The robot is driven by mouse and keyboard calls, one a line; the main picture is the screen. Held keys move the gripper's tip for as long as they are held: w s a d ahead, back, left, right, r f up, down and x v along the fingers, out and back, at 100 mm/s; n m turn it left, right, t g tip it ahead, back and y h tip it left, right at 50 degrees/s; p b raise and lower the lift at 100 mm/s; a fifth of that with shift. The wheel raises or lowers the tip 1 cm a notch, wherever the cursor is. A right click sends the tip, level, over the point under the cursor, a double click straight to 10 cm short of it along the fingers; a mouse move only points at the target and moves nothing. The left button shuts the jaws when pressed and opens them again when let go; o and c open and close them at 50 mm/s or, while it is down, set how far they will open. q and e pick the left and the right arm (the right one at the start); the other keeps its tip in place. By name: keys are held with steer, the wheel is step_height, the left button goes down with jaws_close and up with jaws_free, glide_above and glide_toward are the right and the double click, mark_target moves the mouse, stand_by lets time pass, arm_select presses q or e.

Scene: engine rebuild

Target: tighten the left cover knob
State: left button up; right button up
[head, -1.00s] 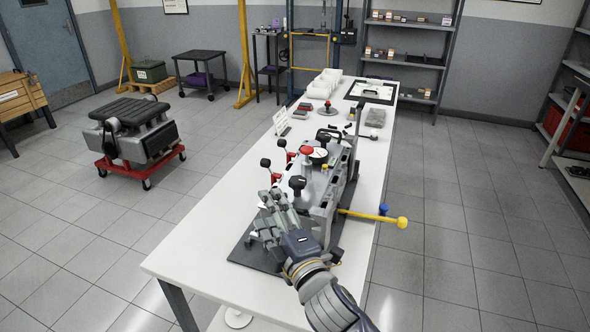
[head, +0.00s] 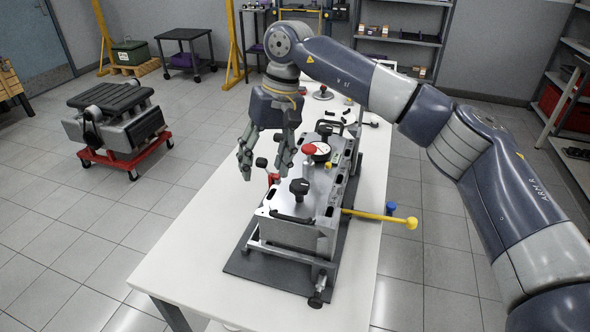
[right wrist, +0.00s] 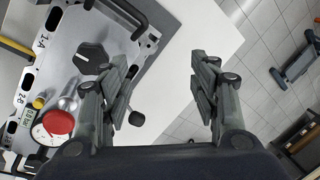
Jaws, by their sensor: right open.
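A black lobed cover knob (head: 299,187) stands on the near end of the grey metal engine cover (head: 270,207). It also shows in the right wrist view (right wrist: 90,58), upper left. I cannot tell from any label that it is the left one. My right gripper (head: 264,165) points down, open and empty, left of and behind this knob, over the cover's left edge. In the right wrist view its spread fingers (right wrist: 160,80) have the knob outside them, to the left. My left gripper is not in view.
A red knob (head: 309,149) and a dial gauge (head: 321,151) are on the cover's middle. A black ball-topped lever (right wrist: 136,118) is close to the fingers. A yellow-ended bar (head: 385,217) juts out right. The white table (head: 185,236) is clear at front left.

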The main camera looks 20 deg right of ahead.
mark_target(298, 182)
steer(key=w+d+r+h, duration=0.1)
steer(key=d+r+h, duration=0.25)
steer(key=d, duration=0.45)
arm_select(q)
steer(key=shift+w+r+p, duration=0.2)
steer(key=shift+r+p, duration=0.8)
arm_select(e)
steer(key=shift+n+y, duration=0.3)
steer(key=shift+y, duration=0.05)
steer(key=f, duration=1)
steer(key=shift+a+f, duration=0.1)
steer(key=shift+a, duration=0.15)
steer(key=c, duration=1.1)
